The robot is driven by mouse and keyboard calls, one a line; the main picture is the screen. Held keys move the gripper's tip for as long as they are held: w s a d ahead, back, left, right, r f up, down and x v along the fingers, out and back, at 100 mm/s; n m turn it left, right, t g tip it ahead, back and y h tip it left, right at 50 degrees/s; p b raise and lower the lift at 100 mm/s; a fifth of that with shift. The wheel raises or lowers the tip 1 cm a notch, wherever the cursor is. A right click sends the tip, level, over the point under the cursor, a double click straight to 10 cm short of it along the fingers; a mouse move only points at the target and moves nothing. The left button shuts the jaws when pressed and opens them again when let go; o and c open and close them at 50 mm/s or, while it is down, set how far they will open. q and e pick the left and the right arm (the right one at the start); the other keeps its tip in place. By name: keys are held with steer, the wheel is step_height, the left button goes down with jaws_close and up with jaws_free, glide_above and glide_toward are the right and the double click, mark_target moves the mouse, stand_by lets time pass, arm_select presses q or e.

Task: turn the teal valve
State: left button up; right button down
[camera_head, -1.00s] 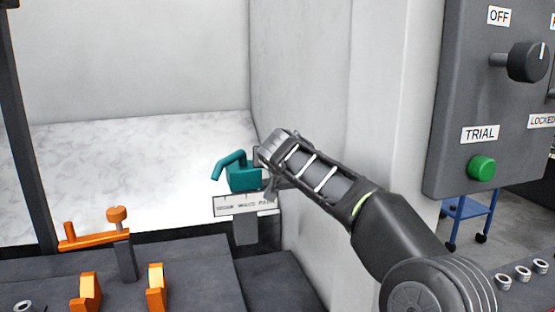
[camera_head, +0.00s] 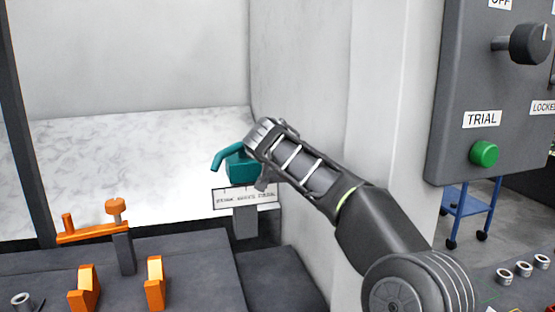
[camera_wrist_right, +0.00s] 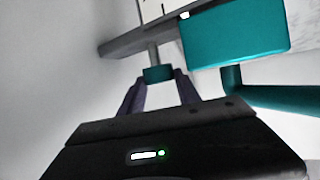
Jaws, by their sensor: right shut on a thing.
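The teal valve (camera_head: 241,168) has a block-shaped body and a bent spout pointing left and down. It sits above a small label plate (camera_head: 245,197) whose text is not legible. My right gripper (camera_head: 257,165) is at the valve's right side, and my wrist hides its fingers and part of the valve in the head view. In the right wrist view the fingers (camera_wrist_right: 158,82) are shut on a small teal handle piece (camera_wrist_right: 157,73), with the large teal body (camera_wrist_right: 238,38) beyond to the right. My left gripper is not in view.
A white wall stands close to the right of the valve. A grey panel (camera_head: 490,95) with a black knob (camera_head: 531,43) and green button (camera_head: 484,153) is at right. Orange fittings (camera_head: 92,233) stand at lower left. A pale marbled surface (camera_head: 120,160) lies behind the valve.

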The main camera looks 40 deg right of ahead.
steer(key=shift+w+a+f+m+g+h+b, duration=0.2)
steer(key=shift+a+f+m+g+h+b, duration=0.1)
steer(key=shift+m+h, duration=0.2)
steer(key=shift+r+m+g+h, duration=0.25)
steer(key=shift+m+g+h, duration=0.15)
steer(key=shift+m, duration=0.1)
steer(key=shift+r+m+g+h+p, duration=0.15)
steer(key=shift+m+g+h+p, duration=0.2)
steer(key=shift+m+g, duration=0.2)
steer(key=shift+d+m+g, duration=0.1)
steer(key=shift+m+g, duration=0.15)
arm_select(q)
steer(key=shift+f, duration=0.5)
arm_select(e)
steer(key=shift+h, duration=0.25)
steer(key=c, duration=1.1)
jaws_free()
steer(key=shift+c, duration=0.2)
